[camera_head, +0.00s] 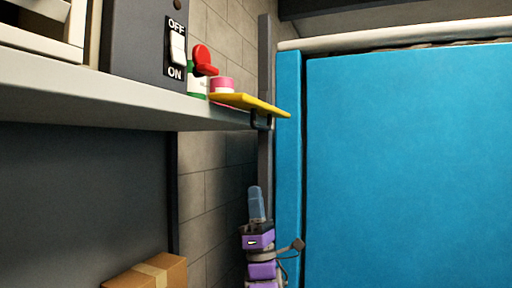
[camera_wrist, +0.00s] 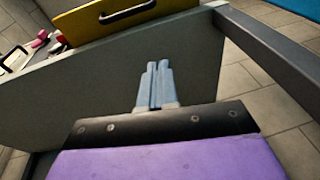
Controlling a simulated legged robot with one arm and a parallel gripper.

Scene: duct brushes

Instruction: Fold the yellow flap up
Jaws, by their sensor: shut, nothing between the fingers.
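The yellow flap (camera_head: 250,103) sticks out roughly level from the end of the grey shelf in the head view, sloping slightly down to the right. A black handle (camera_head: 262,122) hangs under its outer part. In the wrist view the flap (camera_wrist: 85,27) is at the top, with its handle (camera_wrist: 127,12) facing the camera. My gripper (camera_head: 255,188) is below the flap with its blue-grey fingers pointing up, apart from it. In the wrist view the fingertips (camera_wrist: 158,65) are together and empty, and a gap shows between them and the flap.
The grey shelf (camera_head: 110,92) holds a switch panel (camera_head: 176,48), a red-topped item (camera_head: 204,60) and a pink-topped container (camera_head: 221,86). A blue panel (camera_head: 410,165) stands to the right. A dark post (camera_head: 265,70) rises behind the flap. A cardboard box (camera_head: 148,272) is low at left.

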